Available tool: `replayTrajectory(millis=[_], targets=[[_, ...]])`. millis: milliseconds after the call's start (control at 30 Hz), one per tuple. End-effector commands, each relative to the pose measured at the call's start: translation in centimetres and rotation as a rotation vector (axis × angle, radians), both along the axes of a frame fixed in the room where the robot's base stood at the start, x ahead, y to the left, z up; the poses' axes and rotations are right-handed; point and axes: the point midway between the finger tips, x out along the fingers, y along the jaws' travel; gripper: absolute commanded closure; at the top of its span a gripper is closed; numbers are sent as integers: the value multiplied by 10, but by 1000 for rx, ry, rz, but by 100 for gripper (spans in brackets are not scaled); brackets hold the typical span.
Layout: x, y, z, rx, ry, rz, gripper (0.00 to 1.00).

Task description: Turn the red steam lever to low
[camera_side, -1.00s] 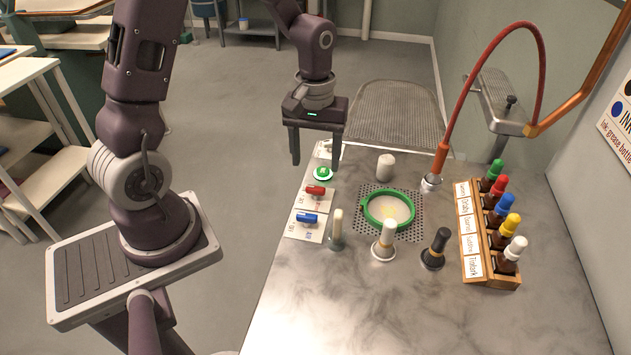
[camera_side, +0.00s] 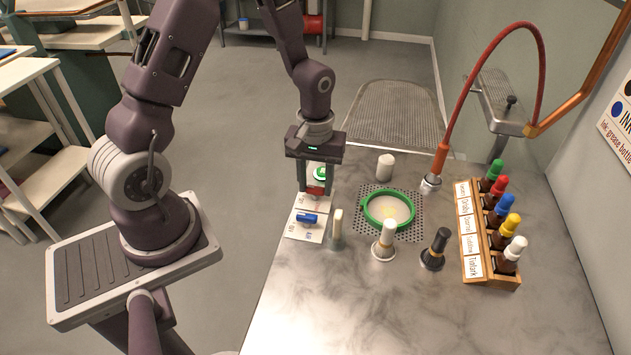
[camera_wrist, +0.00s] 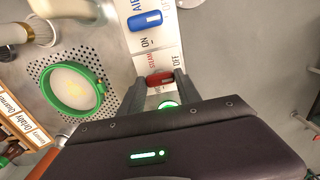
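The red steam lever (camera_side: 316,190) lies across its white label plate at the left edge of the counter. The wrist view shows the red lever (camera_wrist: 160,79) between the words STEAM and OFF. My gripper (camera_side: 315,193) points down over it, one finger at each end of the lever. In the wrist view my gripper's fingers (camera_wrist: 161,82) are drawn in to about the lever's length and appear to touch its ends. The plate's markings are partly hidden by my fingers.
A blue lever (camera_side: 307,219) sits just in front, with a green button (camera_side: 320,174) behind. A green ring (camera_side: 365,219) on a perforated plate, pale cylinders (camera_side: 385,166), a black-handled tool (camera_side: 437,245) and a bottle rack (camera_side: 512,284) stand to the right. The front counter is clear.

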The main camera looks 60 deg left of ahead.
Motion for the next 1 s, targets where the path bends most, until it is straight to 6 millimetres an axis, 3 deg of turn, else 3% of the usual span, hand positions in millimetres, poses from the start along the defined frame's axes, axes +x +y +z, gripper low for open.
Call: replayTrajectory(millis=[367,1000], targets=[[0,0,0,0,0,-64,100],[1,0,1,1,-1,-562,100]])
